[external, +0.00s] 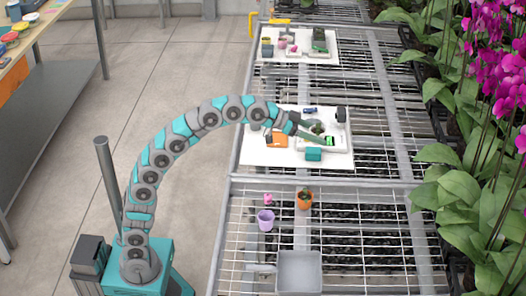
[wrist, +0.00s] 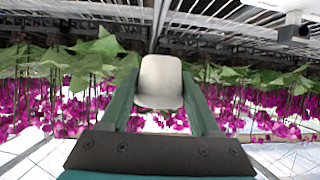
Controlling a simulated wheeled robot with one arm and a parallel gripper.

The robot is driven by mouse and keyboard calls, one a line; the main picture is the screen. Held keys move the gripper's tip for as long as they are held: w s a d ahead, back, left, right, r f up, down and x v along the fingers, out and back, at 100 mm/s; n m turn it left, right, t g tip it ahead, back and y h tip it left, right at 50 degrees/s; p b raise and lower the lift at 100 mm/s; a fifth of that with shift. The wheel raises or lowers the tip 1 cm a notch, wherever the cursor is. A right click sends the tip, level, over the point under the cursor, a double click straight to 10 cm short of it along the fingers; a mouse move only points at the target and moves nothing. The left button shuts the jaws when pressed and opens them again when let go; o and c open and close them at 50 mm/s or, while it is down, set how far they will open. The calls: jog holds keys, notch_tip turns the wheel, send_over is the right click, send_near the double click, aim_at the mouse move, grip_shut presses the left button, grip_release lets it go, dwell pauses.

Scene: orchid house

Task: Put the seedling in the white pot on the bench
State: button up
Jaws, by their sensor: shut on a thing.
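My gripper (external: 319,139) reaches over the white board on the middle bench in the external view. Its dark green fingers also show in the wrist view (wrist: 161,95), shut on the sides of a pale white pot (wrist: 161,82). Behind the fingertips in the external view, a small bright green seedling (external: 330,141) shows at the pot. The seedling does not show clearly in the wrist view. The bench (external: 229,236) is a metal grid. Whether the pot touches the board cannot be told.
Nearer are a purple pot (external: 265,220), an orange pot (external: 304,201) and a grey tray (external: 299,272). Orchids (external: 470,190) line the right.

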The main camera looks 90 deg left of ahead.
jog(key=s+a, duration=0.4)
jog(key=a, duration=0.8)
jog(key=s+a+f, duration=0.1)
jog(key=s+a, duration=0.4)
jog(key=a, duration=0.7)
jog(key=shift+f+p, duration=0.2)
jog(key=shift+p, duration=0.2)
jog(key=s+a+f, duration=0.1)
jog(key=s+a, duration=0.1)
jog(key=a, duration=0.1)
jog(key=s+a+f, duration=0.1)
jog(key=s+a, duration=0.1)
jog(key=a, duration=0.1)
jog(key=s+a+f, duration=0.1)
jog(key=s+a, duration=0.2)
jog(key=shift+a, duration=0.3)
jog(key=s+a+f, duration=0.2)
jog(key=s+a+f+b, duration=0.1)
jog(key=s+a+f, duration=0.1)
jog(key=f, duration=0.1)
jog(key=s+a+f, duration=0.2)
jog(key=shift+s+f+b, duration=0.3)
jog(key=shift+f, duration=0.05)
jog(key=shift+f+b, duration=0.4)
jog(key=shift+f, duration=2.45)
